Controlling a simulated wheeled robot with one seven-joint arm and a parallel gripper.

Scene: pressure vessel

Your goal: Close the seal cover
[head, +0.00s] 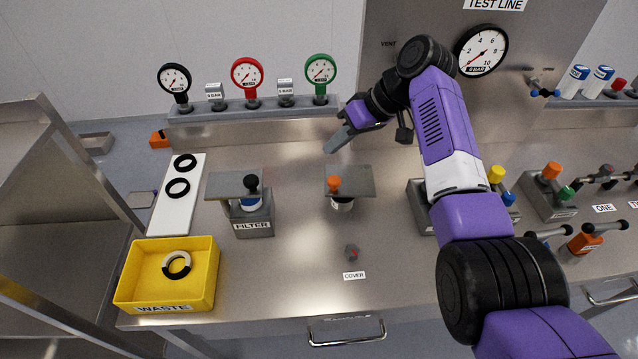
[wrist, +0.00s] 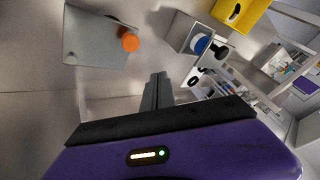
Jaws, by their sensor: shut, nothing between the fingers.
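A flat grey plate with an orange knob (head: 360,178) sits raised above the bench at the middle, over a white round part that shows below its front edge. A "COVER" label (head: 354,275) lies in front of it; I take this plate as the seal cover. The plate (wrist: 88,36) and its orange knob (wrist: 130,39) also show at the upper left of the wrist view. My gripper (head: 334,146) is shut and empty, behind and above the plate, apart from it. Its fingers (wrist: 157,88) point toward the gap between the plate and the filter station.
A filter station (head: 252,223) with a similar plate and black knob stands left of the cover. A small grey part with a red spot (head: 352,253) sits in front. A yellow waste bin (head: 204,268) is at front left. A gauge rail (head: 262,118) runs behind.

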